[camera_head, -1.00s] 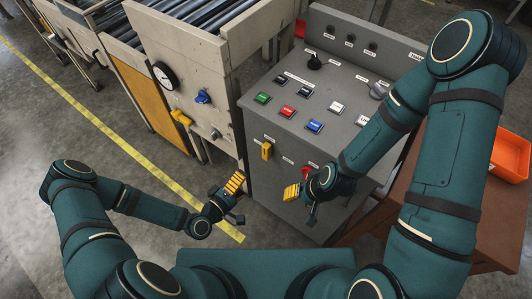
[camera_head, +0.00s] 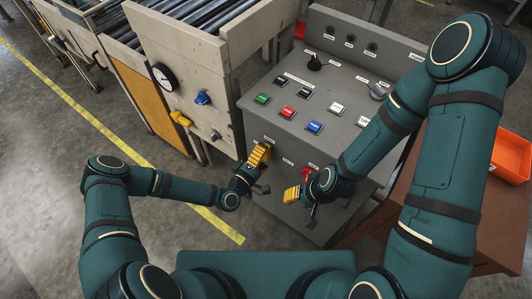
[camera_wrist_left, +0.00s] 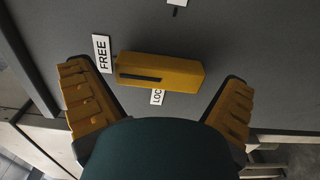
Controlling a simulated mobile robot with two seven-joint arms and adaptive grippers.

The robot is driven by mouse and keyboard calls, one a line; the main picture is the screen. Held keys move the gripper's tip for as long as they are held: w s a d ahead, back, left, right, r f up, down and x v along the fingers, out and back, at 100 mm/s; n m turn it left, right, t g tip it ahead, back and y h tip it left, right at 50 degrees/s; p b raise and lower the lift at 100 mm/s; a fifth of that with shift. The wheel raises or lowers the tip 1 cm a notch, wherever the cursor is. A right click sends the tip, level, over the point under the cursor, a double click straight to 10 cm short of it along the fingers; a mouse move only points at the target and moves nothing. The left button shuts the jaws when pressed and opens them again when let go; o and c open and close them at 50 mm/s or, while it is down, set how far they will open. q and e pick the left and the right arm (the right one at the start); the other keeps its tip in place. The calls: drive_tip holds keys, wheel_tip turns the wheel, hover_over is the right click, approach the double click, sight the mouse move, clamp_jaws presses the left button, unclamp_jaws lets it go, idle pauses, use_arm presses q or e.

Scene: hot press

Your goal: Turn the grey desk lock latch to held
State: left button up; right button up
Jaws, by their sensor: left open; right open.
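The yellow lock latch (camera_wrist_left: 160,72) is a blocky bar on the grey desk's front panel. In the left wrist view its slotted left end is beside the FREE label (camera_wrist_left: 102,53). A label reading LOC (camera_wrist_left: 158,97) is partly hidden below it. My left gripper (camera_wrist_left: 157,78) is open, with one yellow finger on each side of the latch and gaps showing at both. In the head view the left gripper (camera_head: 258,157) is at the front panel, covering most of the latch. My right gripper (camera_head: 292,194) is empty and open, in front of the panel to the right.
The grey desk (camera_head: 345,95) has coloured buttons and knobs on top. A red control (camera_head: 306,174) is on its front, close to my right gripper. The beige press frame (camera_head: 185,50) stands left. An orange bin (camera_head: 511,155) sits on a brown table at right.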

use_arm(q)
drive_tip(key=shift+w+d, duration=0.4)
drive_tip(key=shift+w, duration=0.15)
drive_tip(key=c, duration=0.9)
